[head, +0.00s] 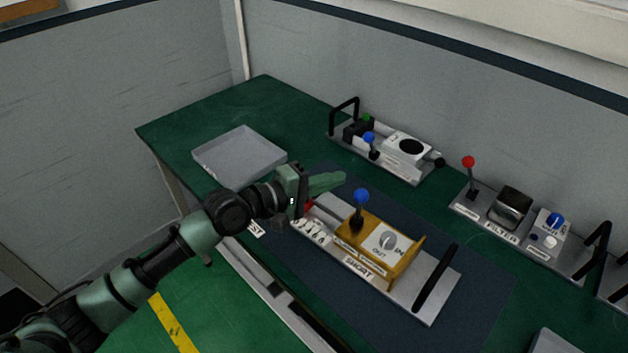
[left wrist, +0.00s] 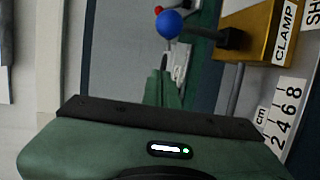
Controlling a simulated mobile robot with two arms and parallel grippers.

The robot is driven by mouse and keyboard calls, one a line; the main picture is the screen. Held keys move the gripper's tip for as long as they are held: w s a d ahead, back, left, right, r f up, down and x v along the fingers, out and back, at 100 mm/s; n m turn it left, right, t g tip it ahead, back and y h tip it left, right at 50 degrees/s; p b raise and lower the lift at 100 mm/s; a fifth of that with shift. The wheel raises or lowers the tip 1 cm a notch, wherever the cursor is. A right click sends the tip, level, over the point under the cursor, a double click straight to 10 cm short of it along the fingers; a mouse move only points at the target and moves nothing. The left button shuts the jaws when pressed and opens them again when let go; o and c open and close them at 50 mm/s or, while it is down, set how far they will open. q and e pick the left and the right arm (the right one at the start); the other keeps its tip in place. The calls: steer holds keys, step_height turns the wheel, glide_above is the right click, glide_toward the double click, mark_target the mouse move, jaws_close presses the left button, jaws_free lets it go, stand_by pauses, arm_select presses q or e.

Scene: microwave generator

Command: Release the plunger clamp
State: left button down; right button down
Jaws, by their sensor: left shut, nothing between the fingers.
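The plunger unit (head: 433,298) is a light plate with a golden block (head: 375,262) on it, lying on the dark blue mat. A lever with a blue ball (head: 361,196) stands upright at the block's left end. In the left wrist view the blue ball (left wrist: 169,24) is above the fingers, and the golden block (left wrist: 262,30) bears a CLAMP label. My left gripper (head: 340,180) is shut and empty, with its green fingers pointing right, just left of the blue ball and apart from it. It hides part of the unit's left end. My right gripper is out of view.
A grey tray (head: 240,156) stands at the left of the green table. Behind are a unit with another blue-ball lever (head: 369,138) and a FILTER unit with a red-ball lever (head: 469,162). A black handle (head: 436,278) rises at the plunger unit's right end.

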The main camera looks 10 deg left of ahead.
mark_target(359, 206)
arm_select(q)
steer(key=s+d+p, duration=0.2)
steer(key=d+p, duration=0.1)
steer(key=shift+d, duration=0.15)
stand_by(0.4)
